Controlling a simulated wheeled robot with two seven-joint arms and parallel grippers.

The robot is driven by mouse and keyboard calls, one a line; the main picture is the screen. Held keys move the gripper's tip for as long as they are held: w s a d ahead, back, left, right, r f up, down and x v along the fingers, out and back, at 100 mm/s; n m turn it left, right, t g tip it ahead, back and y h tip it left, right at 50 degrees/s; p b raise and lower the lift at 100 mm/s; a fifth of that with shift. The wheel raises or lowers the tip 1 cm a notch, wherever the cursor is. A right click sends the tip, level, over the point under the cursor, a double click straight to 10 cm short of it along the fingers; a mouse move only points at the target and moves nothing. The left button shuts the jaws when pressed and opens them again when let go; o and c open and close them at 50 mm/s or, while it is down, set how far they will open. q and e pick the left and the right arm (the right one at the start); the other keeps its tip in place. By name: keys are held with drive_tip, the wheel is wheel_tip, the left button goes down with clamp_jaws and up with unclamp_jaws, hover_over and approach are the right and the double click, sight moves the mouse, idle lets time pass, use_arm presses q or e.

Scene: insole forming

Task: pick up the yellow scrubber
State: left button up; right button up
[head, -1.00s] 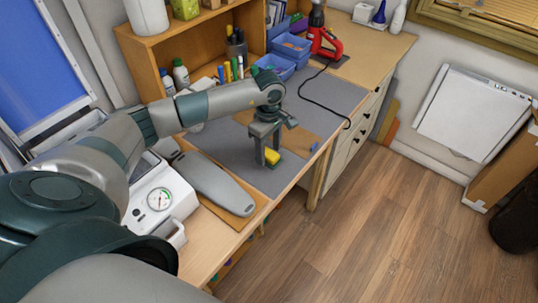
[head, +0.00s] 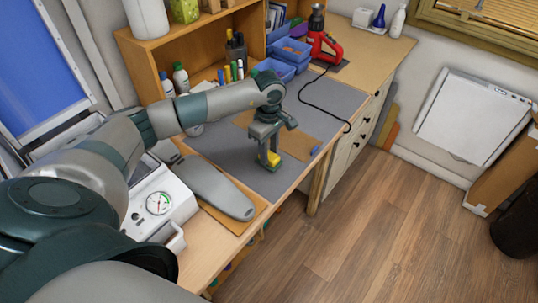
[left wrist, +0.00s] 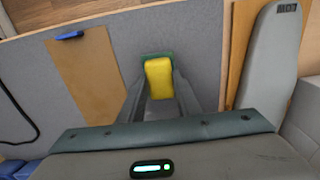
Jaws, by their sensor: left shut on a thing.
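The yellow scrubber (head: 273,159), a yellow block with a green layer, is at the tips of my left gripper (head: 268,157) over the grey mat (head: 222,150). In the left wrist view the scrubber (left wrist: 159,77) sits between the two fingers of my left gripper (left wrist: 160,85), which are shut on it. Its green side faces the front edge of the bench. I cannot tell whether it still touches the mat. My right gripper is not in view.
A grey insole-shaped form (head: 215,187) lies on a brown board left of the gripper. A white machine with a gauge (head: 159,202) stands further left. A brown sheet (head: 296,143) and a blue item (head: 315,150) lie to the right. Blue bins (head: 289,48) stand behind.

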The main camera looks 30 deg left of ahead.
sight(270, 155)
use_arm(q)
drive_tip(key=shift+w+r+b, duration=0.1)
drive_tip(key=shift+r+b, duration=0.2)
drive_tip(key=shift+r, duration=0.05)
wheel_tip(270, 155, up, 2)
drive_tip(key=shift+d+r+b, duration=0.15)
drive_tip(key=shift+r+b, duration=0.05)
drive_tip(key=shift+b, duration=0.7)
drive_tip(key=s+d+r+b, duration=0.3)
drive_tip(key=d+r, duration=0.4)
drive_tip(key=d, duration=0.4)
drive_tip(key=shift+s+b, duration=0.3)
drive_tip(key=shift+b, duration=0.45)
drive_tip(key=shift+o, duration=1)
drive_tip(key=shift+c, duration=0.3)
